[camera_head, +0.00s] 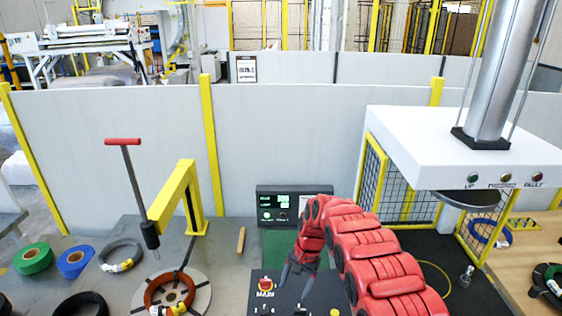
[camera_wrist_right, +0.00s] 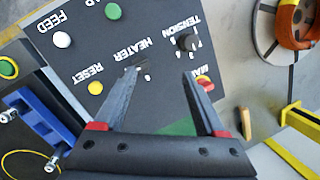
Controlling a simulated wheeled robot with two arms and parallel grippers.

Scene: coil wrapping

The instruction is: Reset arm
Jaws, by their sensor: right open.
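My right arm, in red segmented covers, reaches in from the lower right of the head view. Its gripper (camera_head: 291,279) points down over the black control panel (camera_head: 282,300). In the right wrist view the two dark fingers (camera_wrist_right: 161,78) are spread apart with nothing between them. Behind them the panel (camera_wrist_right: 120,45) shows knobs and labels, among them FEED, HEATER, TENSION and RESET. A yellow button (camera_wrist_right: 95,87) sits by RESET and a white one (camera_wrist_right: 62,40) by FEED. Contact with the panel cannot be told. My left gripper is not in view.
A round turntable (camera_head: 202,292) holds an orange coil (camera_head: 155,291). A yellow post (camera_head: 189,190) and a red-handled rod (camera_head: 130,180) stand behind it. Green (camera_head: 33,259) and blue rolls (camera_head: 75,262) lie left. A white press-like machine (camera_head: 425,145) stands right.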

